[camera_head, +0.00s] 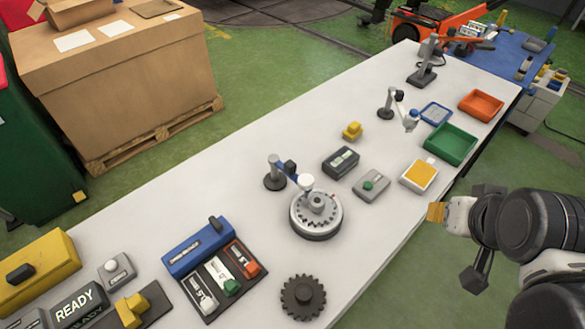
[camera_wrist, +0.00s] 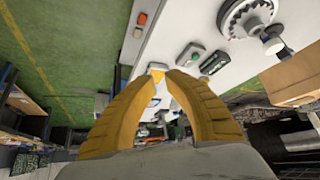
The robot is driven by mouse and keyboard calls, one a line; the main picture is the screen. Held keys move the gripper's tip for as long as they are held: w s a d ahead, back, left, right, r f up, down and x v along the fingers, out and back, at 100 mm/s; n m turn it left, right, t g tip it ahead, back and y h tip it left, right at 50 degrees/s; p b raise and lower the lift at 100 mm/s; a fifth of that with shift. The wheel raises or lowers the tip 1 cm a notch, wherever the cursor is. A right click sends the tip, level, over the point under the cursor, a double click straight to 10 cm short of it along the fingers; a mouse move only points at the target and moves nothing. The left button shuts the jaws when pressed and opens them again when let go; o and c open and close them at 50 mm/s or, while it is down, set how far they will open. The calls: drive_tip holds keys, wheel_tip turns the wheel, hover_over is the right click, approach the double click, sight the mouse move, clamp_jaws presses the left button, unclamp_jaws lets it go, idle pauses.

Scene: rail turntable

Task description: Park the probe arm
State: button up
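The turntable (camera_head: 316,217) is a round grey disc with a toothed ring and a hub, near the middle of the white bench. The probe arm (camera_head: 291,170) stands on a dark post (camera_head: 275,180) behind it. In the wrist view the turntable (camera_wrist: 247,14) and white head (camera_wrist: 274,45) show at upper right. My gripper (camera_head: 436,212) is off the bench's front side, away from the probe arm. Its yellow fingers (camera_wrist: 161,76) stand slightly apart, with nothing held.
A second jointed arm (camera_head: 401,110) stands farther back. A black box (camera_head: 341,161), grey button box (camera_head: 371,184), yellow pad (camera_head: 419,174) and green tray (camera_head: 450,143) lie right of the turntable. A dark gear (camera_head: 303,297) and a switch panel (camera_head: 215,270) lie nearer.

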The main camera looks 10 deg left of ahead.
drive_tip(key=o, duration=0.5)
drive_tip(key=shift+w+a+r, duration=0.15)
drive_tip(key=shift+w+a, duration=0.05)
drive_tip(key=shift+a, duration=0.1)
drive_tip(key=n+g+y+p, duration=0.4)
drive_tip(key=n+g, duration=0.1)
drive_tip(key=n, duration=0.6)
approach(291, 164)
drive_tip(key=shift+s+a+f, duration=0.1)
drive_tip(key=shift+a+f, duration=0.1)
drive_tip(key=b+x, duration=0.4)
drive_tip(key=x, duration=0.6)
drive_tip(key=shift+w+f, duration=0.2)
drive_tip(key=shift+f, duration=0.05)
drive_tip(key=shift+d, duration=0.1)
clamp_jaws()
